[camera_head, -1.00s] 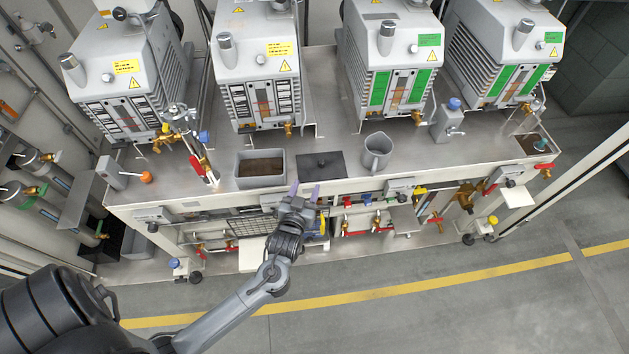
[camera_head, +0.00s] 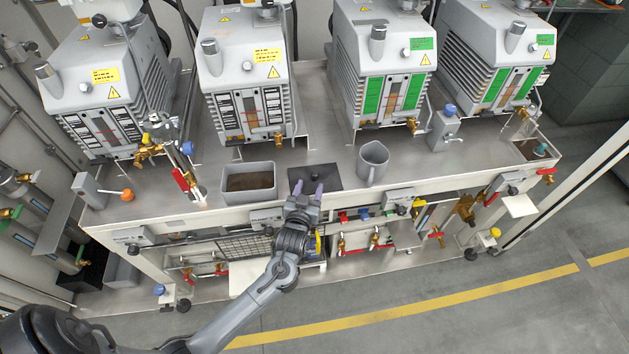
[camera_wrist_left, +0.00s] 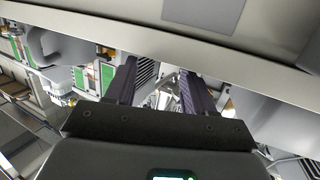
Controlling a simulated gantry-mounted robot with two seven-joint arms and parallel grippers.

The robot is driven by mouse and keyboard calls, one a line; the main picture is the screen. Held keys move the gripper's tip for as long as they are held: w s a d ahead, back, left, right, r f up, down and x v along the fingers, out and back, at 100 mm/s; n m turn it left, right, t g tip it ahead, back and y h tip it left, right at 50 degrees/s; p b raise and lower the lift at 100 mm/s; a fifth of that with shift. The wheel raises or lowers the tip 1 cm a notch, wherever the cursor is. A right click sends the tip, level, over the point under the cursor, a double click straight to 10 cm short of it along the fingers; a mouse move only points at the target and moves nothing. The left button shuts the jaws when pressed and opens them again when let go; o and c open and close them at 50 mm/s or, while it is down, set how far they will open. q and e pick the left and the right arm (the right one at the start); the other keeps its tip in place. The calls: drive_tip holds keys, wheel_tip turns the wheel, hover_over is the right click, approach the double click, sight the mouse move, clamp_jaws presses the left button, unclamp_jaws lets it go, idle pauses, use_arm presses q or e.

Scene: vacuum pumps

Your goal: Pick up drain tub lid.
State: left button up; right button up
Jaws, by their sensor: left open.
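The drain tub lid (camera_head: 327,178) is a flat dark grey plate with a small knob. It lies on the steel bench top, between the tub and a grey jug. My left gripper (camera_head: 309,190) is open and empty at the bench's front edge. Its two purple-grey fingertips overlap the lid's near edge in the head view; I cannot tell their height above it. The fingers also show apart in the left wrist view (camera_wrist_left: 158,80), with nothing between them. My right gripper is out of view.
The grey drain tub (camera_head: 230,193) with brown contents stands left of the lid. The grey jug (camera_head: 372,165) stands to its right. Several vacuum pumps (camera_head: 250,75) line the back. A red-handled valve (camera_head: 183,178) stands further left. Valves and pipes fill the bench front below.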

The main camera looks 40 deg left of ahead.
sight(314, 176)
use_arm(q)
drive_tip(key=x, duration=0.2)
drive_tip(key=b+x, duration=0.1)
drive_tip(key=x, duration=0.1)
drive_tip(key=shift+w+a+r+b, duration=0.1)
drive_tip(key=shift+w+r+b, duration=0.05)
drive_tip(key=shift+w+b, duration=0.2)
drive_tip(key=shift+c, duration=0.3)
clamp_jaws()
